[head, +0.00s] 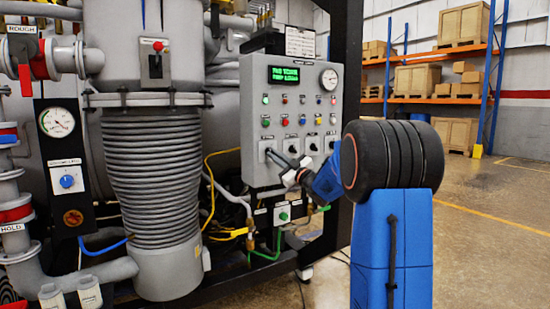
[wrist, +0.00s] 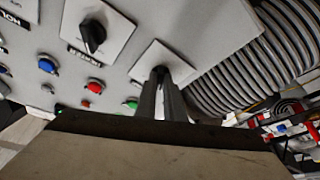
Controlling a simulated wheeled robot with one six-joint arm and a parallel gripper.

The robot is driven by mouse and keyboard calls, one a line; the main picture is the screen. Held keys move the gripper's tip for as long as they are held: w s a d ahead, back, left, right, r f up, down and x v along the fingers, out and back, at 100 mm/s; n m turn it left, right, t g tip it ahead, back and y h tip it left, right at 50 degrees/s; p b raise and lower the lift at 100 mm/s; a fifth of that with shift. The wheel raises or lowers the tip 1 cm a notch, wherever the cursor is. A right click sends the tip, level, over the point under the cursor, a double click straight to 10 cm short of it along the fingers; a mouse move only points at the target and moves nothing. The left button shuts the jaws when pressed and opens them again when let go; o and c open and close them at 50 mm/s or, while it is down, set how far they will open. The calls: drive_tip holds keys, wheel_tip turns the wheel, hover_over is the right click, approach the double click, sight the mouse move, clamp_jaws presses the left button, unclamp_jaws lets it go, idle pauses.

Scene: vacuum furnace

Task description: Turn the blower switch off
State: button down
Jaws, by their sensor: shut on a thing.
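The grey control panel (head: 256,109) carries a row of black rotary switches on pale plates along its lower part. My gripper (head: 269,153) reaches the leftmost switch of that row from the lower right. In the wrist view my gripper (wrist: 160,74) has its two fingers close together at the middle of a pale plate (wrist: 210,35), shut on that switch's knob. The fingers hide most of the knob, so its angle cannot be told. The neighbouring switch knob (wrist: 93,37) stands free on its own plate. I cannot read which label is the blower's.
Coloured lamps and buttons, a green display (head: 284,75) and a gauge (head: 329,79) sit higher on the panel. A small box with a green button (head: 284,216) is below it. The ribbed column (head: 152,180) stands to the left. Open floor (head: 490,220) lies to the right.

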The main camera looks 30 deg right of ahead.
idle(0.4)
drive_tip(key=c, duration=1.9)
unclamp_jaws()
drive_tip(key=shift+o, duration=0.2)
drive_tip(key=v, duration=1.7)
drive_tip(key=shift+s, duration=0.15)
drive_tip(key=shift+d, duration=0.1)
